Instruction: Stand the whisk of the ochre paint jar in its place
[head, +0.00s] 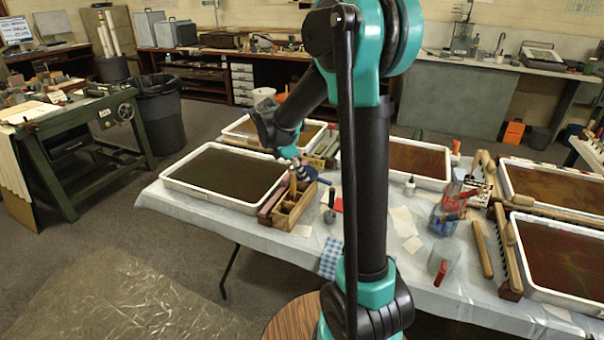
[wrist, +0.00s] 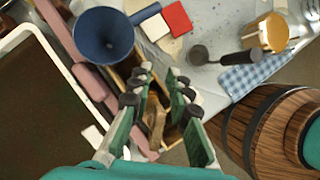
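My gripper (wrist: 161,78) is open, its green fingers with dark pads apart, above the wooden divided box. In the head view my gripper (head: 293,163) is over that box (head: 283,222), beside the left tray. A tan, straw-like piece, perhaps a whisk, (wrist: 155,122) shows in the box between the fingers; I cannot tell whether they touch it. It also seems to show upright in the head view (head: 293,184). An ochre jar (wrist: 268,34) stands near the checked cloth in the wrist view; my arm likely hides it in the head view.
A blue funnel (wrist: 104,35) is close beside the fingers. A wooden barrel (wrist: 245,122) stands at the table edge. Filled trays (head: 224,205) surround the box. Several papers lie on the table.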

